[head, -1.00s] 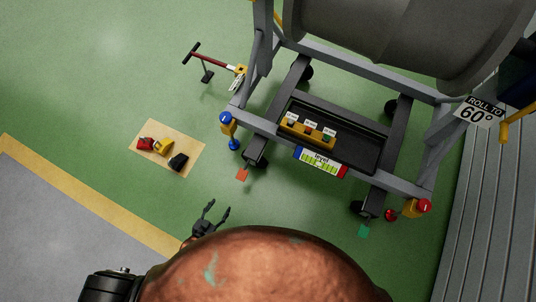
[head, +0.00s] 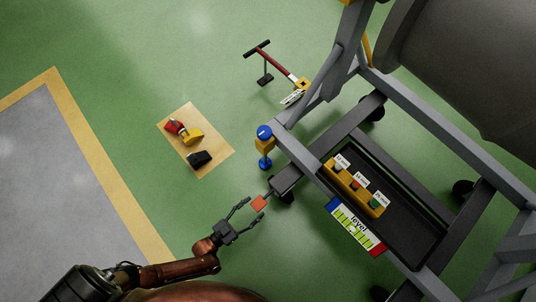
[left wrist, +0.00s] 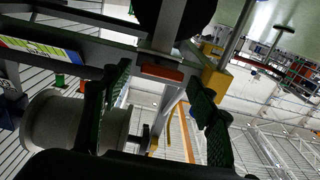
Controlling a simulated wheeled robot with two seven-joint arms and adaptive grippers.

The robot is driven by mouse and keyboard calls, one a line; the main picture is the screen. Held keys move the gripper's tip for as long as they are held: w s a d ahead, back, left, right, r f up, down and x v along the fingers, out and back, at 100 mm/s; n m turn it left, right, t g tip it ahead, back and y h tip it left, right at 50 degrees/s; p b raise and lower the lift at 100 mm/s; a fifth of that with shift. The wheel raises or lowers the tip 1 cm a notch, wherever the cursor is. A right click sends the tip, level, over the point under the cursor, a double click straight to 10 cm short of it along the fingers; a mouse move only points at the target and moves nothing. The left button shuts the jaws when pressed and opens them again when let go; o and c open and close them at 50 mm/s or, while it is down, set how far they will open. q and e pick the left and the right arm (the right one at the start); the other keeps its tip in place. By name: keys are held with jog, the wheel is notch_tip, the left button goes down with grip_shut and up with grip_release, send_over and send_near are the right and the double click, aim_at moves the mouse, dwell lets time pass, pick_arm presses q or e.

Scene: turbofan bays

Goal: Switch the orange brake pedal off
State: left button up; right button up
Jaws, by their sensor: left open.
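The orange brake pedal (head: 259,203) is a small flat tab by the caster at the near left corner of the grey stand. My left gripper (head: 253,209) is open and empty, its fingers pointing at the pedal from the lower left. In the left wrist view the orange pedal (left wrist: 162,72) shows between the two dark finger pads, ahead of them. I cannot tell whether the fingers touch it, or its exact tilt. My right gripper is not in view.
The stand's grey frame (head: 300,152) and blue-topped yellow jack (head: 264,145) are close beyond the pedal.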

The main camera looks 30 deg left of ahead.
aim_at(259, 203)
pick_arm(q)
jog(key=shift+b+x, duration=0.3)
jog(key=shift+x, duration=1.2)
jog(key=shift+c, duration=0.3)
grip_shut()
